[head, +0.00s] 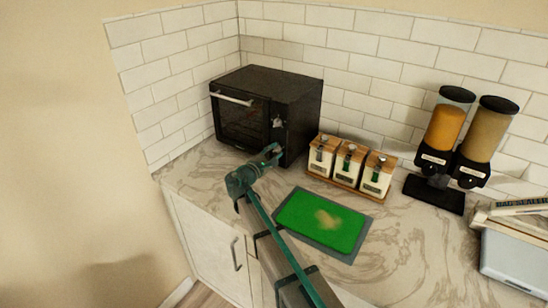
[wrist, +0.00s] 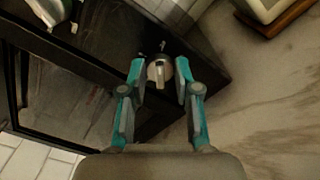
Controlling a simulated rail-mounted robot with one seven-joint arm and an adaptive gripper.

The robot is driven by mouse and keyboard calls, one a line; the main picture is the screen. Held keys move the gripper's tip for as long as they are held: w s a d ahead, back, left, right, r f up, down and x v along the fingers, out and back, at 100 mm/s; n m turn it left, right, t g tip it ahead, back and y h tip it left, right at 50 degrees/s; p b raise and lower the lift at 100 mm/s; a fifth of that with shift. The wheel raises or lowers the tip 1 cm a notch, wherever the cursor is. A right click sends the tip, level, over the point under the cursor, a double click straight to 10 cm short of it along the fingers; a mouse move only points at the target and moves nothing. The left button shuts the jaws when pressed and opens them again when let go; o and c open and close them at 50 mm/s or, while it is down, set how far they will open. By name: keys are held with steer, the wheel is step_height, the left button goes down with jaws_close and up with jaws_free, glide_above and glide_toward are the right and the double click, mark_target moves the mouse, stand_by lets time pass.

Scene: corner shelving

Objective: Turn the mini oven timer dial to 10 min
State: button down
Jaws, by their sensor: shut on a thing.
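The black mini oven (head: 290,95) stands in the corner, its glass door on the left and its control panel on the right. One silver knob (head: 278,122) shows high on the panel in the head view. My gripper (head: 274,150) is at the lower part of the panel and hides what is there. In the wrist view, a round silver dial with a raised grip bar (wrist: 159,72) sits between the teal fingertips of my gripper (wrist: 159,68), which is shut on it. I cannot read the dial's markings or tell its setting.
Three canisters on a wooden tray (head: 347,187) stand right of the oven. A green board with a grey border (head: 320,222) lies in front. Two dispensers (head: 450,140) stand further right. A shiny item (wrist: 48,10) shows at the wrist view's top left.

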steer(key=shift+f+m+b, duration=0.3)
steer(key=shift+m+b, duration=0.2)
steer(key=shift+b, duration=0.55)
steer(key=shift+r+m+b, duration=0.2)
steer(key=shift+m+b, duration=0.1)
steer(key=shift+b, duration=0.25)
steer(key=shift+r, duration=0.1)
steer(key=c, duration=0.9)
jaws_free()
steer(key=shift+o, duration=0.2)
steer(key=v, duration=1.2)
